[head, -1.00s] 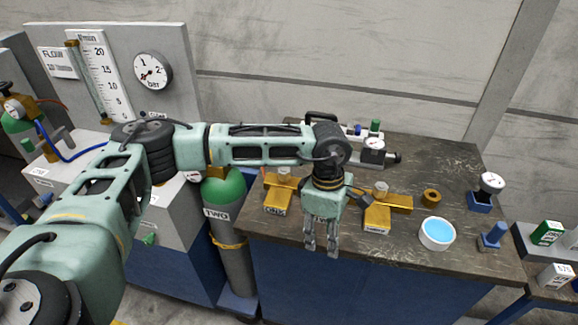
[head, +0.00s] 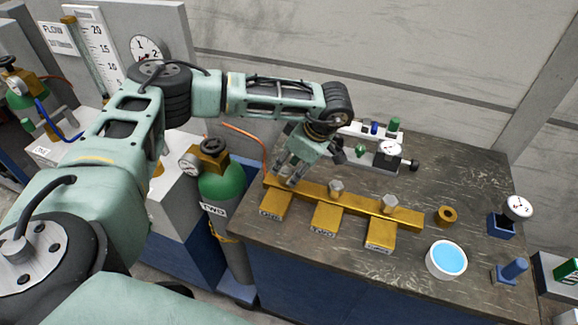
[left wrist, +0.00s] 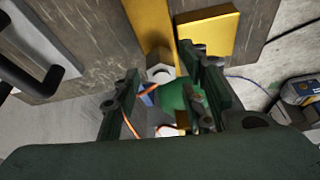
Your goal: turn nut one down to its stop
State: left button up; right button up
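A brass bar (head: 362,204) lies across brass blocks on the workbench; the left block (head: 273,207) appears to be labelled ONE. My left gripper (head: 283,177) is over the bar's left end, at that block, and points down. In the left wrist view nut one (left wrist: 160,73), a pale hex nut on the bar, shows beyond and between the spread, open fingers (left wrist: 160,88). I cannot tell whether the fingers are down around it. Two other nuts, the middle one (head: 336,187) and the right one (head: 390,202), stand uncovered. My right gripper is not in view.
A green cylinder (head: 224,188) marked TWO stands left of the workbench (head: 440,180). A fixture with a gauge (head: 389,149) is behind the bar. A brass ring (head: 447,215), a bowl of blue liquid (head: 446,261) and a blue post (head: 513,269) are to the right.

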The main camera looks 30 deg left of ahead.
pick_arm(q)
jog(key=shift+x, duration=1.1)
jog(key=shift+w+f, duration=0.15)
jog(key=shift+f, duration=0.2)
jog(key=shift+r, duration=0.1)
grip_shut()
jog(key=shift+m+t, duration=0.3)
jog(key=shift+m, duration=0.3)
jog(key=shift+m+b, duration=0.55)
jog(key=shift+m, duration=0.15)
jog(key=m+t+b, duration=0.2)
jog(key=m, duration=0.2)
jog(key=shift+h+b, duration=0.3)
jog(key=shift+b, duration=0.1)
jog(key=shift+s+r+m+t+h+b, duration=0.1)
jog(key=shift+m+t+h+b, duration=0.2)
jog(key=shift+m+b, duration=0.5)
jog(key=shift+s+m+t+h+b, duration=0.1)
jog(key=shift+m+t+h+b, duration=0.2)
jog(key=shift+m, duration=0.8)
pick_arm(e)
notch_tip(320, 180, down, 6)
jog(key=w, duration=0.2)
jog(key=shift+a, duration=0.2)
pick_arm(q)
jog(key=shift+d, duration=0.1)
